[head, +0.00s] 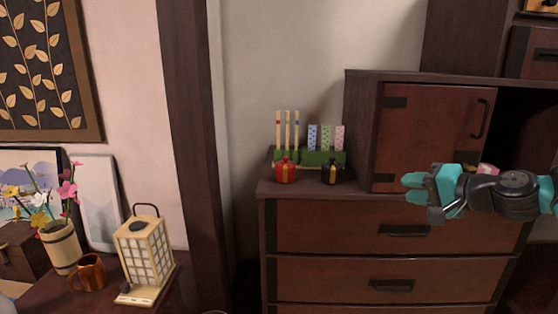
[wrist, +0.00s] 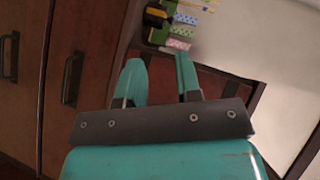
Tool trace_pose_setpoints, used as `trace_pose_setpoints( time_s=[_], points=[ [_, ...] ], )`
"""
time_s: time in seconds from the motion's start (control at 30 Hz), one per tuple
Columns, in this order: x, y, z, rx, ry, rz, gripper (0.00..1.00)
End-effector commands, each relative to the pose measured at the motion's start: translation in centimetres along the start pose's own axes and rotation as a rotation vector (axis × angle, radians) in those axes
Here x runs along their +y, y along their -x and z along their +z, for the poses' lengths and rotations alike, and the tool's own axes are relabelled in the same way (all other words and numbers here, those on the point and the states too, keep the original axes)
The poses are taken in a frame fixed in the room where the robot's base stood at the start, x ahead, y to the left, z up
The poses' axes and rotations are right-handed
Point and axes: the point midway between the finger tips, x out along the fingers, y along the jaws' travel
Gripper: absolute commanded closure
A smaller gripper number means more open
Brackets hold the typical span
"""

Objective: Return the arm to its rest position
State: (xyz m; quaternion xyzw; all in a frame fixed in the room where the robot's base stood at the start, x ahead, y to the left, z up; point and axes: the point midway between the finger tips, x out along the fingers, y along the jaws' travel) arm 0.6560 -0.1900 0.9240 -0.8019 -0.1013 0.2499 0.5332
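My arm reaches in from the right edge of the head view. My gripper (head: 412,188) is in front of the dark wooden cabinet and its tips point left. In the wrist view my gripper (wrist: 160,68) shows two teal fingers apart with nothing between them, so it is open and empty. It touches nothing that I can make out.
The cabinet door (head: 432,138) is close behind my gripper. A lantern (head: 145,257) and mug (head: 88,273) stand at lower left. Space left of the gripper is clear.

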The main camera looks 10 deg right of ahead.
Motion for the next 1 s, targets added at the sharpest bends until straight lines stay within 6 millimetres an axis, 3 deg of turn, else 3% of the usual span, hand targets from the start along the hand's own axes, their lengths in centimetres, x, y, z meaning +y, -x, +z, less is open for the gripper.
trace_pose_setpoints(
  time_s=[0.03, 0.1, 0.2, 0.3, 0.4, 0.6, 0.77, 0.8, 1.0],
  points=[
    [-2.2, -1.2, 3.7, -0.121, 0.09, 0.019, 0.68],
    [-4.1, -2.0, 9.0, -0.289, 0.213, 0.061, 0.68],
    [-6.3, -1.2, 16.6, -0.529, 0.408, 0.124, 0.68],
    [-7.2, 1.0, 22.4, -0.721, 0.581, 0.182, 0.68],
    [-7.5, 3.5, 26.2, -0.856, 0.716, 0.229, 0.68],
    [-7.3, 8.5, 30.5, -1.041, 0.922, 0.302, 0.68],
    [-6.8, 12.3, 32.4, -1.15, 1.059, 0.352, 0.68],
    [-8.5, 12.4, 31.5, -1.142, 1.043, 0.355, 0.68],
    [-12.3, 13.6, 30.1, -1.14, 1.037, 0.354, 0.68]
  ],
)
